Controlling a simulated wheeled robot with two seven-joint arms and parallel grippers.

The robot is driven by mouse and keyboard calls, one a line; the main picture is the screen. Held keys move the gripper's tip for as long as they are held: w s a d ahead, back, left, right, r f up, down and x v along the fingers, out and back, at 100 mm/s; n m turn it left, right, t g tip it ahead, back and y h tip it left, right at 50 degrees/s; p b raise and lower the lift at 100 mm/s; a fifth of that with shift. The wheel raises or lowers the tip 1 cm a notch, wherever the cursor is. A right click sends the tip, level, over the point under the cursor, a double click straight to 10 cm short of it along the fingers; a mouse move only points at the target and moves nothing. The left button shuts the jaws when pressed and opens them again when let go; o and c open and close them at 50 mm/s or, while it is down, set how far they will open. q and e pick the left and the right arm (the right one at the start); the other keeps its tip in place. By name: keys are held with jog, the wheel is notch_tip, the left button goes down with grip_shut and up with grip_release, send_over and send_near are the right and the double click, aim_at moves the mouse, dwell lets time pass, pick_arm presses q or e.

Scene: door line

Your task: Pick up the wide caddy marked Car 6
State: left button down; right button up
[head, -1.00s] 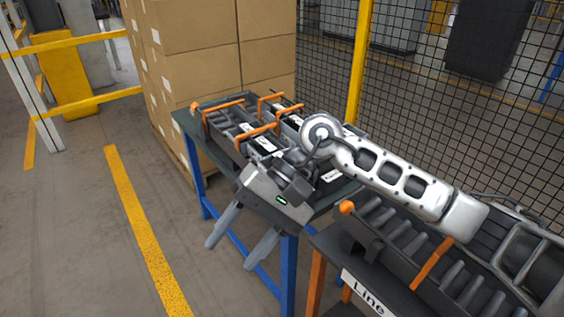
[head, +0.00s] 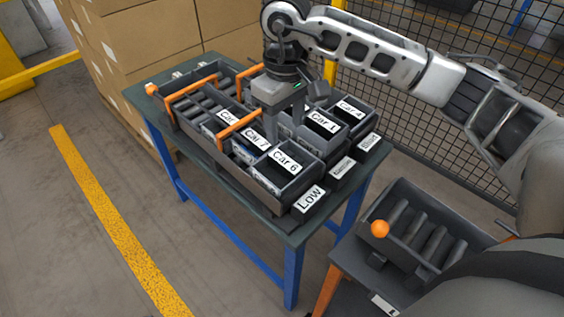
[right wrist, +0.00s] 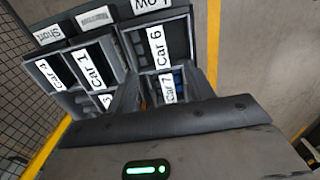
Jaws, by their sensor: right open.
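The wide caddy marked Car 6 (head: 286,172) is a dark grey open bin at the near end of the left lane on the table. It also shows at the top middle of the right wrist view (right wrist: 158,46), with its white label readable. The caddy marked Car 7 (head: 256,140) sits directly behind it. My right gripper (head: 278,122) points down above the caddies, behind Car 6, near Car 7. It is open, and its fingers lie on both sides of Car 7 in the right wrist view. It is empty as far as I see. My left gripper is not in view.
The caddies marked Car 1 (head: 322,124) and Car 4 (head: 350,108) stand in lanes to the right. Orange bars (head: 238,125) cross the left lane. A second roller rack (head: 420,240) stands at the lower right. Boxes (head: 130,45) and a mesh fence are behind the table.

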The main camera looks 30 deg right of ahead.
aim_at(285, 160)
notch_tip(285, 160, down, 11)
jog(key=shift+w+r+p, duration=0.1)
jog(key=shift+w+p, duration=0.05)
jog(key=shift+p, duration=0.75)
grip_shut()
